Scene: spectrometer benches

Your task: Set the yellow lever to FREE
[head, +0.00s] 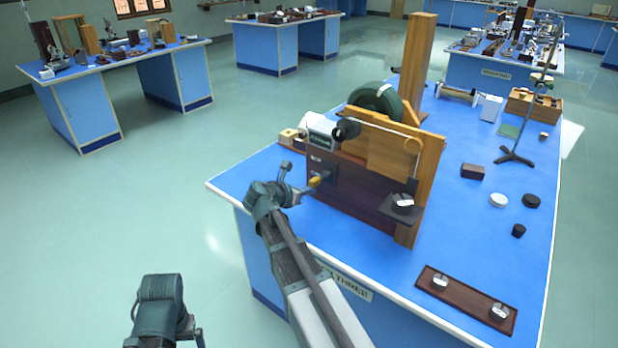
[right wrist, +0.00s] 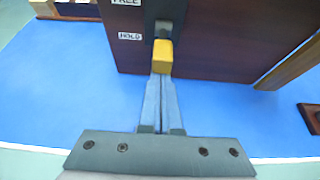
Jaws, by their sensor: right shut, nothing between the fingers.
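The yellow lever (head: 314,181) sticks out from the dark wooden front panel of the apparatus on the near bench. In the right wrist view its yellow end (right wrist: 162,57) is beside and a little below the HOLD label (right wrist: 130,36). The FREE label (right wrist: 126,2) is higher, cut by the top edge. My right gripper (head: 306,189) is shut and empty. Its fingertips (right wrist: 161,77) are right below the yellow end; I cannot tell whether they touch it. My left gripper (head: 178,340) is partly in view at the bottom left, its jaws unclear.
The apparatus carries a dark green wheel (head: 376,102) and a wooden post (head: 415,65). A small dark shelf with a metal weight (head: 402,201) juts from its right side. A dark tray (head: 467,300) with metal weights lies at the front right. Free floor is left of the bench.

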